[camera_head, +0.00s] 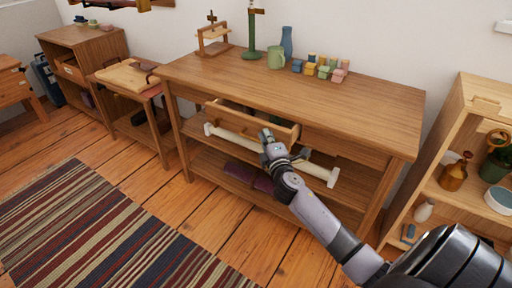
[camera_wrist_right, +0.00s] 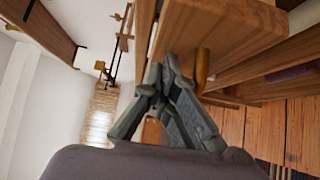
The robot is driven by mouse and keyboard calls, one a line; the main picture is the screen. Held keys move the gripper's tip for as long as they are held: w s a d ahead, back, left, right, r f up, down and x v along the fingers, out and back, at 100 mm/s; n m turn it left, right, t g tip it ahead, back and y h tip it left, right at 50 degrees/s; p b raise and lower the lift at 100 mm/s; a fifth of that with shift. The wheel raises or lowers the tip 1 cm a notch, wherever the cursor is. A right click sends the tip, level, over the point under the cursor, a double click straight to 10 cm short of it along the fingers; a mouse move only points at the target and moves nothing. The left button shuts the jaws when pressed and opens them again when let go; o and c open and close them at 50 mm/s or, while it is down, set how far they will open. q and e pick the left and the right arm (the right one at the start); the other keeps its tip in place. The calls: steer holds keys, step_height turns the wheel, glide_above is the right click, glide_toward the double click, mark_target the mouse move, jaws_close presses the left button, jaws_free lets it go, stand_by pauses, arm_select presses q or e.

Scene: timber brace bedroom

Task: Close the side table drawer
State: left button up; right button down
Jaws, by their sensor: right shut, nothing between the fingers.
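The wooden side table (camera_head: 375,115) stands against the wall. Its drawer (camera_head: 282,130) is pulled out below the table top, and its open inside shows. My right gripper (camera_head: 266,138) is shut and empty at the drawer's front, near its right part. Whether it touches the drawer cannot be told. In the right wrist view the shut fingers (camera_wrist_right: 164,78) are close to a wooden edge, with a brass-coloured handle (camera_wrist_right: 202,68) just right of them. My left gripper is not in view.
A pale bar (camera_head: 225,134) with knobbed ends lies below the drawer, partly hidden by my right arm. A shelf (camera_head: 445,150) stands at right. A striped rug (camera_head: 95,225) covers the floor at left.

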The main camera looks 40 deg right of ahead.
mark_target(273, 131)
steer(key=d, duration=0.1)
steer(key=w+d, duration=0.1)
steer(key=d, duration=0.1)
steer(key=shift+w+d, duration=0.15)
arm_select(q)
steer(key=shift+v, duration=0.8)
arm_select(e)
steer(key=shift+w+d, duration=0.2)
steer(key=shift+d, duration=0.2)
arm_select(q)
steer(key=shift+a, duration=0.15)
arm_select(e)
steer(key=shift+a+f, duration=0.1)
